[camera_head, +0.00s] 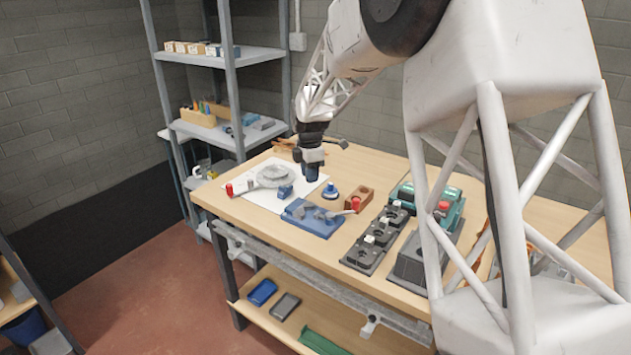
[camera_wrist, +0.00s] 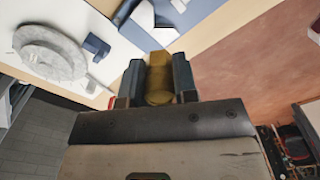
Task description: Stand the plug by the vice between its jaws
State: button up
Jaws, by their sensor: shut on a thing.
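My gripper (camera_wrist: 158,62) is shut on a brass-coloured plug (camera_wrist: 159,80), which shows between the two dark fingers in the wrist view. In the head view my gripper (camera_head: 311,174) points down above the workbench, behind the vice. The plug cannot be made out there. The blue vice (camera_head: 322,230) with grey jaws lies flat near the front edge of the bench. Part of its blue body (camera_wrist: 205,12) and pale grey jaw parts show at the top of the wrist view, past the fingertips. The gap between the jaws is not clear in either view.
A white sheet with a grey round part (camera_head: 272,176) and a small blue block (camera_head: 285,191) lies left of the vice. A blue knob-like part (camera_head: 330,191) and a wooden block (camera_head: 361,194) stand behind it. Dark switch blocks (camera_head: 376,238) and a teal machine (camera_head: 450,212) stand right.

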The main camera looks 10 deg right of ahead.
jog(key=shift+s+a+r, duration=0.25)
jog(key=shift+s+r, duration=0.05)
jog(key=shift+r, duration=0.25)
jog(key=shift+f, duration=0.15)
jog(key=shift+f, duration=0.85)
jog(key=shift+f, duration=0.2)
jog(key=shift+f, duration=2.8)
jog(key=shift+f, duration=1.95)
dwell(0.3)
jog(key=o, duration=1)
